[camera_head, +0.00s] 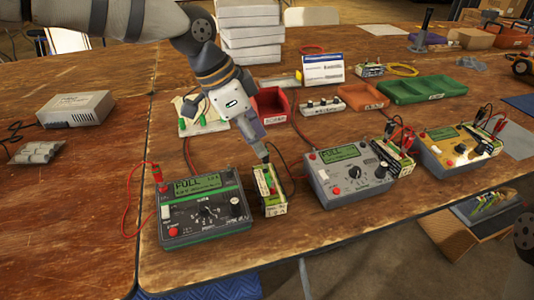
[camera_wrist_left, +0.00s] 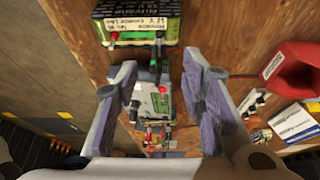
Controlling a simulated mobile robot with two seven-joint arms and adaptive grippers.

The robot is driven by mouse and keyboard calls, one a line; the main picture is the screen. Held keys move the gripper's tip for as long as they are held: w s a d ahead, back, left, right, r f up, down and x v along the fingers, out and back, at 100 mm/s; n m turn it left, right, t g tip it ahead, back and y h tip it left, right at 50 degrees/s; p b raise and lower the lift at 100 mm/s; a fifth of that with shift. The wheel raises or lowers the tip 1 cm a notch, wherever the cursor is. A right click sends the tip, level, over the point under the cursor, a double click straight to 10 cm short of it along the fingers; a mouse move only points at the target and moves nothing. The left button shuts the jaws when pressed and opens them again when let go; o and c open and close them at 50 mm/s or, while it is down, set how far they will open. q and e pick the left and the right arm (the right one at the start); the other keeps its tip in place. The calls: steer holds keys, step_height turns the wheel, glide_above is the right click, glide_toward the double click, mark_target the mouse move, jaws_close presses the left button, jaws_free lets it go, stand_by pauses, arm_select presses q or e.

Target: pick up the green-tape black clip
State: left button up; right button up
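The green-tape black clip (camera_wrist_left: 156,62) shows in the left wrist view at the near edge of a green-and-black battery (camera_wrist_left: 140,22), with its green band visible. My left gripper (camera_wrist_left: 160,66) is open, with one finger on each side of the clip and visible gaps to both. In the head view the left gripper (camera_head: 263,150) points down just behind the top of the battery (camera_head: 268,192), and mostly hides the clip there. A red clip (camera_wrist_left: 115,37) sits on the same battery, left of the black one.
A dark charger (camera_head: 205,208) stands left of the battery and a grey charger (camera_head: 348,172) right of it, both close. A yellow charger (camera_head: 455,150) is farther right. A red bin (camera_head: 271,104) is behind. The table's left part is largely clear.

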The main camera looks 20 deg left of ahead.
mark_target(265, 160)
arm_select(q)
steer(key=x, duration=0.5)
steer(key=shift+d, duration=0.1)
jaws_close()
arm_select(e)
steer(key=shift+s+f, duration=0.25)
arm_select(q)
step_height(265, 160, up, 3)
steer(key=shift+w+r, duration=0.1)
steer(key=shift+r, duration=0.1)
steer(key=s+d+r+p, duration=0.3)
steer(key=s+d+r, duration=0.2)
steer(key=s+r, duration=0.4)
steer(key=s, duration=0.4)
steer(key=shift+r, duration=0.3)
arm_select(e)
steer(key=w+r+t, duration=0.1)
steer(key=w+r, duration=0.3)
steer(key=shift+w+r+t, duration=0.2)
steer(key=shift+w+t, duration=0.05)
steer(key=shift+t, duration=0.05)
